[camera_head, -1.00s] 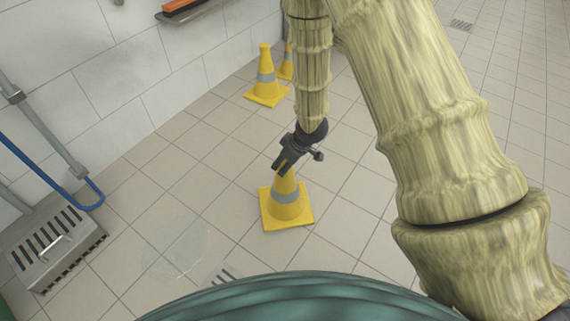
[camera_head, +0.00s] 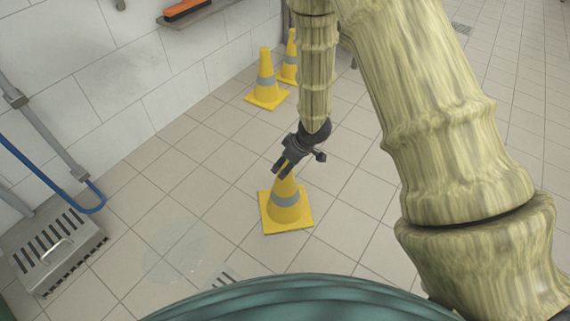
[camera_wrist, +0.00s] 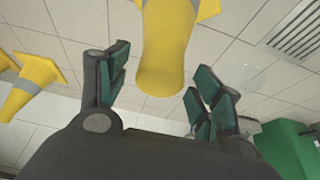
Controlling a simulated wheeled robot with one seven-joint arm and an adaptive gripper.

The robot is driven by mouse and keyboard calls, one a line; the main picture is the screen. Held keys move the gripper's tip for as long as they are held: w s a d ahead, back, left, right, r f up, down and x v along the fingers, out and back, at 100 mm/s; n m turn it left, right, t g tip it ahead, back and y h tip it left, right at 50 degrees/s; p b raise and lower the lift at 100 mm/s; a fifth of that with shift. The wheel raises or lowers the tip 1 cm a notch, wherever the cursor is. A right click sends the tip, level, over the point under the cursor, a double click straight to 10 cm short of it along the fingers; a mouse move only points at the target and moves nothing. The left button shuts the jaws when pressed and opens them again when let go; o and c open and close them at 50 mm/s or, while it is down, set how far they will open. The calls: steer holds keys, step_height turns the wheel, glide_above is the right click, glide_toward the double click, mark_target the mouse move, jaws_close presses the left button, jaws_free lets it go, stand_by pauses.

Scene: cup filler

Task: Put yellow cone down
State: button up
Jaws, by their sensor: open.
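A yellow cone (camera_head: 286,207) with a grey band stands upright on its square base on the tiled floor, below my arm. My gripper (camera_head: 282,172) is at the cone's top, tilted, with its fingers spread. In the wrist view the yellow cone's tip (camera_wrist: 161,78) lies between the two open fingers of my gripper (camera_wrist: 158,92), with gaps on both sides. The fingers hide a little of the cone's top in the head view.
Two other yellow cones (camera_head: 266,82) (camera_head: 290,62) stand near the wall. A grated metal box (camera_head: 58,245) with a blue hose (camera_head: 50,183) is at left. A floor drain (camera_head: 222,275) lies in front of the cone. Open tiled floor surrounds the cone.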

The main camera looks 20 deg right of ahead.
steer(key=p+v, duration=0.4)
steer(key=v, duration=0.6)
steer(key=s+a+f+m+g, duration=0.15)
steer(key=s+f+m, duration=0.25)
steer(key=s+f, duration=0.9)
steer(key=s+d+f+m+g+h, duration=0.1)
steer(key=s+f+m, duration=0.1)
steer(key=s, duration=0.8)
steer(key=s+d+f+m+g+h, duration=0.1)
steer(key=s+f, duration=0.3)
steer(key=s, duration=0.6)
steer(key=shift+f+m+h, duration=0.25)
steer(key=shift+m+h, duration=0.15)
steer(key=shift+m, duration=0.1)
